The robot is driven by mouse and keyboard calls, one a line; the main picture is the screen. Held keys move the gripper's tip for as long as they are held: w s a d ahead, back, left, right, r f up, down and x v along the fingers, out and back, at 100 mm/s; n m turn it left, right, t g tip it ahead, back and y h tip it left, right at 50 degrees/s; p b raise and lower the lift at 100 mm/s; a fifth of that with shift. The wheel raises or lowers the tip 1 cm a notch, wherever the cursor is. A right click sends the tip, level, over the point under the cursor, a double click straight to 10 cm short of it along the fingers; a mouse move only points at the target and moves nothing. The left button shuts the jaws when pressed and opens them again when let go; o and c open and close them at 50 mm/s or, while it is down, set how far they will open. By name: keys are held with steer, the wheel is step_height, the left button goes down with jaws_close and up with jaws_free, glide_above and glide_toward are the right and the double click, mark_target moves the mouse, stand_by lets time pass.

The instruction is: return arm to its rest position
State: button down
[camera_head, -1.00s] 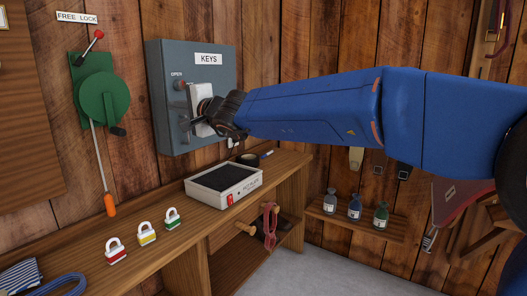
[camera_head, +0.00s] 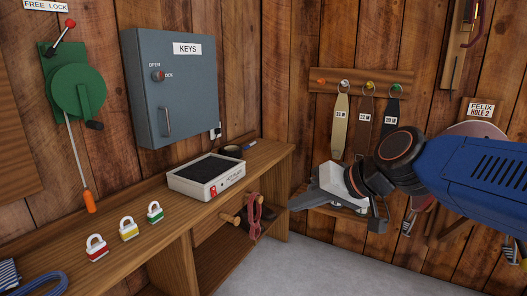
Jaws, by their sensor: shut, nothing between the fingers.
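My arm (camera_head: 470,165) is blue and reaches in from the right edge. My gripper (camera_head: 298,202) is light grey and shut with nothing in it. It points left, in front of the low bottle shelf and right of the bench's end. It is apart from the grey key cabinet (camera_head: 178,95), whose door is closed with a knob and handle on its front.
A green lever device (camera_head: 76,92) is on the left wall. Straps (camera_head: 366,125) hang behind my arm. The floor (camera_head: 330,265) below is clear.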

steer(key=s+d+f+g+h, duration=0.1)
steer(key=s+d+f+h, duration=0.2)
steer(key=s+d+f, duration=0.4)
steer(key=s+d+f+m+h, duration=0.1)
steer(key=s+d+f+h, duration=0.3)
steer(key=s+d+f, duration=0.4)
steer(key=d+f, duration=0.1)
steer(key=d, duration=0.4)
steer(key=shift+d+g+h, duration=0.3)
steer(key=shift+d+g, duration=0.1)
steer(key=shift+r, duration=0.1)
